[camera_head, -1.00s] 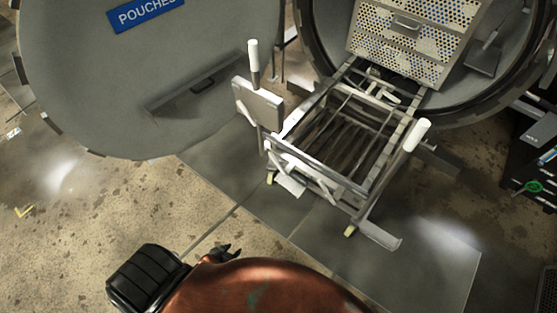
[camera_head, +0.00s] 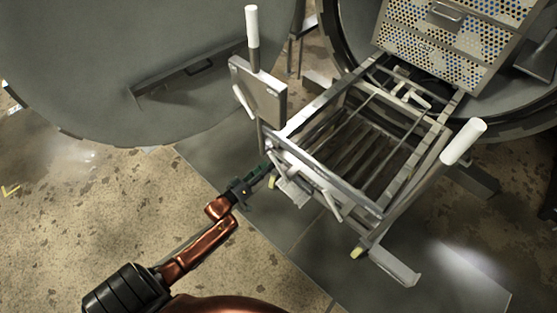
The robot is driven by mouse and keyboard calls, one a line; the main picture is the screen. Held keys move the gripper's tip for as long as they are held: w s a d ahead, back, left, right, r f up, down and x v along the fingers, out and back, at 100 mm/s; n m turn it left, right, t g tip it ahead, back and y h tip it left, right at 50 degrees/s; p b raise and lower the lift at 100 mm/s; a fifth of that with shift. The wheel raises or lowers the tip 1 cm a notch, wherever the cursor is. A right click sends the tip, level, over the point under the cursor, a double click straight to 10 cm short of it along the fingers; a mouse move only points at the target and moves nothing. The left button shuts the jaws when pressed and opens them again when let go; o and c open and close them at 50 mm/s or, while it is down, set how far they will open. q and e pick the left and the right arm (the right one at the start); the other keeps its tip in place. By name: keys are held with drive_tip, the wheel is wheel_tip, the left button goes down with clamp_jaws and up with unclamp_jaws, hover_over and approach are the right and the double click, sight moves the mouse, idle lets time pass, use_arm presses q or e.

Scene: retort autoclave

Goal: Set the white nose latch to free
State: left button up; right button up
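The trolley (camera_head: 310,108) stands at the open vessel with its far end by the vessel mouth. A pale, T-shaped latch-like piece (camera_head: 408,92) sits across that far end; I cannot tell its setting or be sure that it is the nose latch. Pale levers (camera_head: 325,193) also hang at the near end. My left gripper (camera_head: 262,174) is just left of the trolley's near left corner, pointing up and right towards it. Its dark fingers are small and partly lost against the frame, so contact and opening are unclear. My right gripper is out of view.
Two white-gripped uprights (camera_head: 252,27) and (camera_head: 464,142) rise from the trolley. A grey plate (camera_head: 258,90) stands at its left. The round door (camera_head: 80,60) hangs open at left. A perforated basket (camera_head: 440,45) is in the vessel. Floor at lower left is clear.

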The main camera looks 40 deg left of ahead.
sight(274, 160)
use_arm(q)
drive_tip(key=w, duration=0.1)
drive_tip(key=w+b, duration=0.1)
drive_tip(key=w, duration=0.2)
drive_tip(key=shift+w+d+f+b, duration=0.2)
drive_tip(key=shift+w+f+b, duration=0.05)
drive_tip(key=shift+w+b, duration=0.15)
drive_tip(key=shift+w+r, duration=0.15)
drive_tip(key=shift+w, duration=0.1)
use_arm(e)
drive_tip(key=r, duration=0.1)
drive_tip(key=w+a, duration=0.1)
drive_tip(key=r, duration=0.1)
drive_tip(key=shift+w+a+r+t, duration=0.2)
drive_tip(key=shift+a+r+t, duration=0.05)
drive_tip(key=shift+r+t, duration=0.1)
use_arm(q)
drive_tip(key=shift+c, duration=0.7)
clamp_jaws()
